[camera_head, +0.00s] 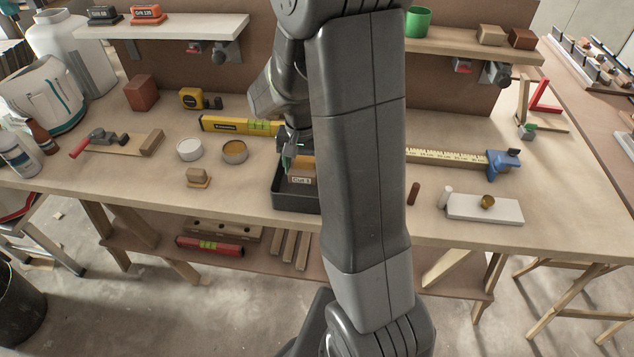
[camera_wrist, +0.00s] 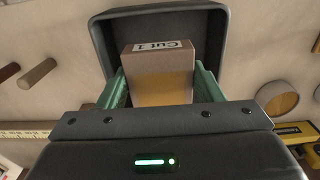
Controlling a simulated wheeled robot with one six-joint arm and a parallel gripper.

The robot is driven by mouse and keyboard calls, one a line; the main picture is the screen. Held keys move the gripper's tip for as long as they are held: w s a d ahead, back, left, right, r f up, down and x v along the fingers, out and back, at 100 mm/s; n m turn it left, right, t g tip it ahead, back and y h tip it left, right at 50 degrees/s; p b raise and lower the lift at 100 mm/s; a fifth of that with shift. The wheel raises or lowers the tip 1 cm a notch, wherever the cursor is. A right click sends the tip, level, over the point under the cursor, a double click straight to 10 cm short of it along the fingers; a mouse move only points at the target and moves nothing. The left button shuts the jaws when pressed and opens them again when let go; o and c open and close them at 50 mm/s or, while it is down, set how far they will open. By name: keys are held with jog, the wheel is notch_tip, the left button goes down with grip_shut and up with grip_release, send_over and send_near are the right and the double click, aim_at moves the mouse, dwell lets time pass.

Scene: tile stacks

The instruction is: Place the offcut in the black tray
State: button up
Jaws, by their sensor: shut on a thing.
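The offcut is a wooden block (camera_head: 302,165) with a white "Cut 1" label. My gripper (camera_head: 291,158) is shut on it, and in the wrist view the green fingers press on both sides of the block (camera_wrist: 160,65). The black tray (camera_head: 290,201) is on the bench under my gripper, its right part hidden behind my arm. In the wrist view the tray (camera_wrist: 101,40) frames the block, which is over or within the tray opening. I cannot tell whether the block touches the tray floor.
Left of the tray are a small wooden block (camera_head: 198,179), a white round tin (camera_head: 189,150) and an open tin (camera_head: 234,152). A yellow level (camera_head: 238,125) lies behind. To the right are a brown dowel (camera_head: 413,194), a white slab (camera_head: 485,211) and a tape measure (camera_head: 502,163).

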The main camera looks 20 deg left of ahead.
notch_tip(320, 180, down, 3)
jog(key=shift+a+r, duration=0.1)
jog(key=shift+a, duration=0.05)
jog(key=shift+f, duration=2.1)
jog(key=shift+f, duration=0.2)
jog(key=o, duration=1.2)
jog(key=shift+c, duration=0.2)
notch_tip(320, 180, up, 12)
jog(key=shift+r, duration=0.2)
